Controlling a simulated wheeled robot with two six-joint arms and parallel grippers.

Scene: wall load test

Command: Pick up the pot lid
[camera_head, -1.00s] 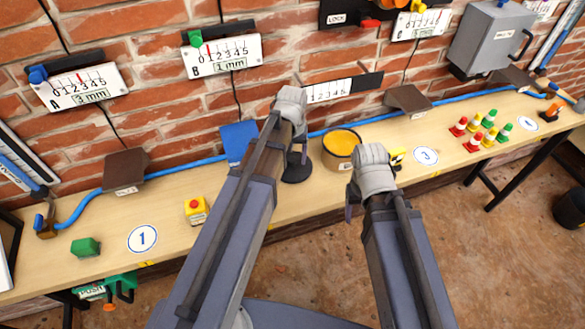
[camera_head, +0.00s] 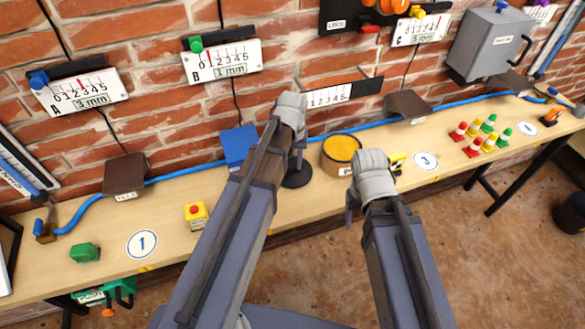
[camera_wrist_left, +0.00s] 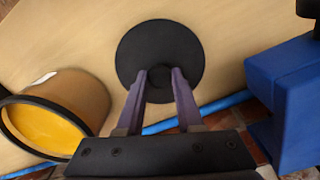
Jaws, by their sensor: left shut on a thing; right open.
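The pot lid is a round black disc with a knob; it shows in the head view (camera_head: 297,178) and in the left wrist view (camera_wrist_left: 160,36). My left gripper (camera_head: 299,160) is above it, and in the left wrist view its fingers (camera_wrist_left: 159,78) are on both sides of the knob, shut on it. I cannot tell whether the lid touches the bench. The tan pot (camera_head: 341,153), open with yellow contents, stands just right of the lid; it also shows in the left wrist view (camera_wrist_left: 85,92). My right gripper (camera_head: 352,205) is open and empty, in front of the pot.
A blue block (camera_head: 238,146) stands left of the lid. A blue hose (camera_head: 190,171) runs along the back of the bench (camera_head: 175,222). A yellow button box (camera_head: 196,215) and a green block (camera_head: 85,252) are at left. Several small cones (camera_head: 480,140) stand at right.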

